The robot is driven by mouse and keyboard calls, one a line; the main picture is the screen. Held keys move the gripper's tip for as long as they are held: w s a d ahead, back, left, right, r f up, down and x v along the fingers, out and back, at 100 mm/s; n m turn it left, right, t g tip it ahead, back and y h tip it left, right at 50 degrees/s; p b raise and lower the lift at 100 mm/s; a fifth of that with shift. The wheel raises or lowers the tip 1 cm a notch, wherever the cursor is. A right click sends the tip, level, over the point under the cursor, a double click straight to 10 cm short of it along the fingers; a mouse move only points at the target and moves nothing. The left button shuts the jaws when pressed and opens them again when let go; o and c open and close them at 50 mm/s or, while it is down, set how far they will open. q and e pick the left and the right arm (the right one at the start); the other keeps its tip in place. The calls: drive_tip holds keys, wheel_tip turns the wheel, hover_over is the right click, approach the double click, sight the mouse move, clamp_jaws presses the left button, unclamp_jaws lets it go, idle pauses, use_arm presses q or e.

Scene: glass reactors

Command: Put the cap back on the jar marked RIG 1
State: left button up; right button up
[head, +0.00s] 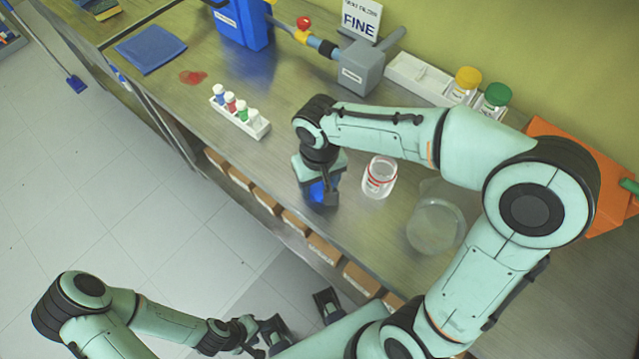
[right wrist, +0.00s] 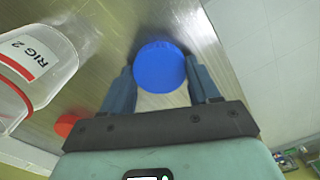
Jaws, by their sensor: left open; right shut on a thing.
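My right gripper (head: 320,190) is shut on a blue cap (right wrist: 160,67) and holds it over the bench near the front edge. The cap also shows in the head view (head: 322,192), partly covered by the gripper. An open clear jar (head: 380,178) with a red band stands just right of that gripper; in the right wrist view its label (right wrist: 38,53) reads RIG 2. I can read no RIG 1 label in either view. A red round thing (right wrist: 67,124), perhaps a cap, lies beside the jar. My left gripper (head: 300,319) is open and empty, low near the bench front.
A large clear round vessel (head: 436,224) stands right of the jar. A white rack (head: 240,112) of small capped vials is to the left. Yellow-capped (head: 466,82) and green-capped (head: 494,98) jars stand at the back. A red spill (head: 193,77) lies near a blue cloth (head: 150,49).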

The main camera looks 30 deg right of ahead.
sight(319, 186)
drive_tip(key=shift+r, duration=0.1)
use_arm(q)
drive_tip(key=r+p, duration=0.1)
drive_tip(key=w+r+p, duration=0.2)
drive_tip(key=r, duration=0.1)
use_arm(e)
wheel_tip(319, 186, up, 20)
use_arm(q)
drive_tip(key=shift+s, duration=0.1)
idle(0.4)
